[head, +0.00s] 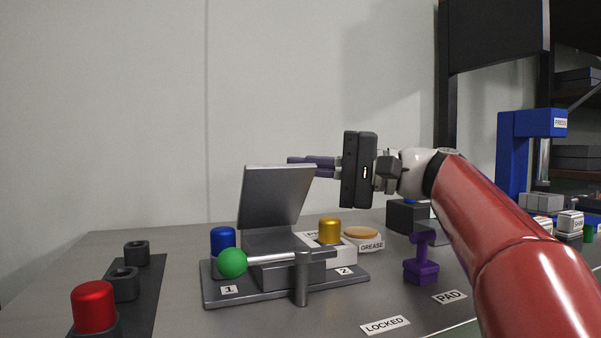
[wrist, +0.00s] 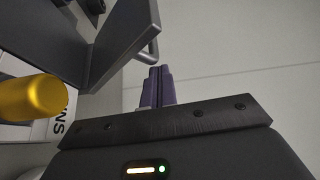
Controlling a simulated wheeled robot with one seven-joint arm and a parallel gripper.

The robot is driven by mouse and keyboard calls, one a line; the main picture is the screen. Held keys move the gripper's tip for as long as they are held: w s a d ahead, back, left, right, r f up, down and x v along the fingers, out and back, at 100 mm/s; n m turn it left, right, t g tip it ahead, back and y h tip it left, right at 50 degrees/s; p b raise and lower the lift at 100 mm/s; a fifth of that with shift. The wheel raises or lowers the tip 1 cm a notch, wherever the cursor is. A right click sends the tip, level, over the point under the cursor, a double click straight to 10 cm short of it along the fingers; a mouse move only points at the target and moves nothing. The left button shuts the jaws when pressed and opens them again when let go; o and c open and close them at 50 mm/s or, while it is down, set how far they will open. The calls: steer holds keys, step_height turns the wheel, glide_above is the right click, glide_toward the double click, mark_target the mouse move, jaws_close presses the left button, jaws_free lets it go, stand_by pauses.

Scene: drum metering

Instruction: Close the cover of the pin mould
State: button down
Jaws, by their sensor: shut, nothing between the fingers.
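The pin mould's grey cover (head: 274,197) stands raised and tilted back a little over its grey base plate (head: 285,294) in the head view. The cover also shows in the wrist view (wrist: 122,40), left of the fingers. My gripper (head: 290,160) is shut and empty, its purple fingers level with the cover's top edge and close behind or beside it; contact cannot be told. In the wrist view my fingers (wrist: 159,85) are together, just right of the cover. A lever with a green ball (head: 232,263) lies across the front of the mould.
A blue cylinder (head: 223,238) and a yellow cylinder (head: 330,230) flank the cover. A grease tin (head: 364,239), a purple stand (head: 421,262) and a red-capped post (head: 94,306) stand around. A blue press (head: 514,155) is at right. Air above the cover is free.

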mark_target(314, 176)
steer(key=shift+s+d+f+b, duration=0.2)
steer(key=shift+s+f+b, duration=0.15)
steer(key=shift+s, duration=0.4)
steer(key=shift+s+d+f+b, duration=0.2)
steer(key=shift+s+f+b, duration=0.15)
steer(key=shift+s, duration=0.4)
